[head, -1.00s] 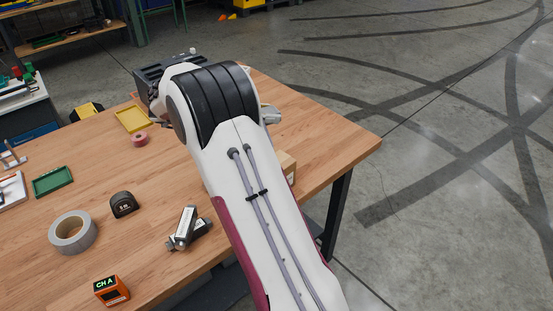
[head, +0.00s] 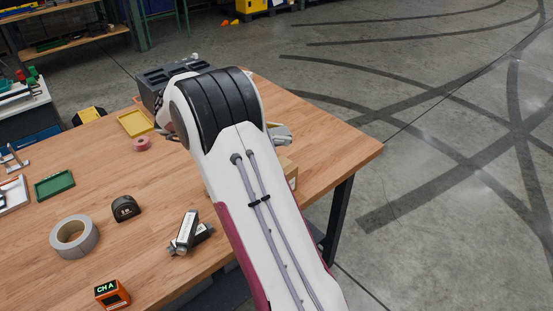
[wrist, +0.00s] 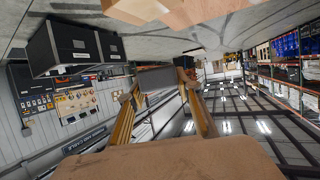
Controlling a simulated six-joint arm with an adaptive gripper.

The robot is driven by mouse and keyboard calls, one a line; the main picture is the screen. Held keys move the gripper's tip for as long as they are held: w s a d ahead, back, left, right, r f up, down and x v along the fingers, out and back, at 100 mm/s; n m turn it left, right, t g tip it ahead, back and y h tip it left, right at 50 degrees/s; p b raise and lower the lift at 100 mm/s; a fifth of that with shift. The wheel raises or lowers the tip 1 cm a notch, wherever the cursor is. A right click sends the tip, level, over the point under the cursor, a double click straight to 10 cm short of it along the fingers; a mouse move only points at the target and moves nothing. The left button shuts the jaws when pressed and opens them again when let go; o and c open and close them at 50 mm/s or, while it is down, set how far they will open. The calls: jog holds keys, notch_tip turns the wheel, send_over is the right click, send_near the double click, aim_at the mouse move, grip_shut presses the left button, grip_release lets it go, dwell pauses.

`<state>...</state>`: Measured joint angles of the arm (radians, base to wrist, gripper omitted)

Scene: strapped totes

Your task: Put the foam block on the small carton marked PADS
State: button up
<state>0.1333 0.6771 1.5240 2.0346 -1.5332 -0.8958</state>
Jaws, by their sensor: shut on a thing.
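My gripper (wrist: 155,84) shows in the wrist view with its two yellowish fingers shut on a grey block, which I take as the foam block (wrist: 158,78). The block sits between the fingertips, clear of other things in that view. A light brown carton (head: 291,172) stands near the right edge of the table, partly hidden behind my arm in the head view. A brown box shape, likely the same carton, shows at the top of the wrist view (wrist: 190,10). I cannot read any PADS mark. My arm hides the fingers and block in the head view.
The wooden table (head: 130,195) holds a tape roll (head: 74,237), a tape measure (head: 125,208), a grey metal tool (head: 187,230), an orange CH A device (head: 111,294), a green tray (head: 54,186) and a yellow tray (head: 135,123). The table's right corner is bare.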

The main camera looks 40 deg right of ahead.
jog(key=shift+f, duration=2.2)
jog(key=shift+f, duration=1.85)
jog(key=shift+f, duration=0.15)
jog(key=o, duration=0.7)
jog(key=shift+r, duration=0.2)
jog(key=v, duration=1.2)
jog(key=shift+f, duration=0.1)
